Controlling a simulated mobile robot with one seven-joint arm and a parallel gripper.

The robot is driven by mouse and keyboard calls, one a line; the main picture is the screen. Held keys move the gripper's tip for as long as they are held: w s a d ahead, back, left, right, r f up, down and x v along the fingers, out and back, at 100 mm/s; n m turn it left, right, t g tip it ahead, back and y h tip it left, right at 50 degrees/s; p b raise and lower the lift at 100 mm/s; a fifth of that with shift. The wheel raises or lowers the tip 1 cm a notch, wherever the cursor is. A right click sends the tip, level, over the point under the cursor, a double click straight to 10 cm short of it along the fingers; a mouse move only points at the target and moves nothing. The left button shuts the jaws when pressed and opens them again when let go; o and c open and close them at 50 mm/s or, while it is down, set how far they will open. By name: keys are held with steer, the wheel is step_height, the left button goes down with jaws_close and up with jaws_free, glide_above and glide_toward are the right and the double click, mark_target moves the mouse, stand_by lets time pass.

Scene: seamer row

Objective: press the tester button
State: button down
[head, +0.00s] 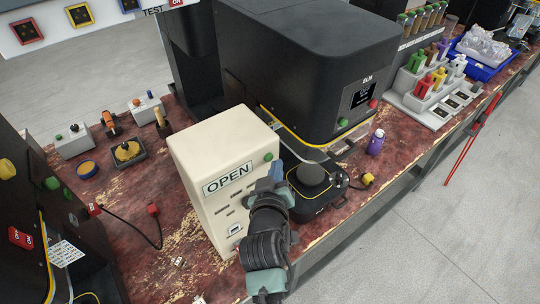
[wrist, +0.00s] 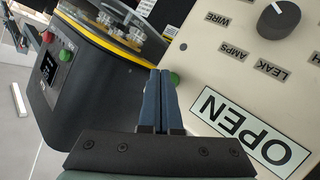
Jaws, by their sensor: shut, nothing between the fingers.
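The tester is a cream box (head: 205,165) with an OPEN label (head: 228,178), standing on the worn red bench. Its green button (head: 268,157) sits near the top right corner of its front. My gripper (head: 276,169) is shut and empty, its blue fingers just in front of and below this button in the head view. In the wrist view the shut fingertips (wrist: 166,72) lie right beside the green button (wrist: 174,78), which they partly cover. I cannot tell whether they touch it. The OPEN label (wrist: 248,124) and a dark knob (wrist: 279,19) also show in the wrist view.
A large black machine (head: 320,60) with a screen and its own green button (head: 343,122) and red button (head: 373,104) stands behind. A round black device (head: 312,180) is close to the right of my gripper. A purple bottle (head: 376,142) stands beyond it.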

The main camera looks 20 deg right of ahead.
steer(key=shift+s+d, duration=0.1)
steer(key=shift+s, duration=0.15)
steer(key=s+p, duration=0.1)
steer(key=s+d+p, duration=0.1)
steer(key=s, duration=0.1)
steer(key=s+p, duration=0.1)
steer(key=shift+s+d, duration=0.35)
stand_by(0.5)
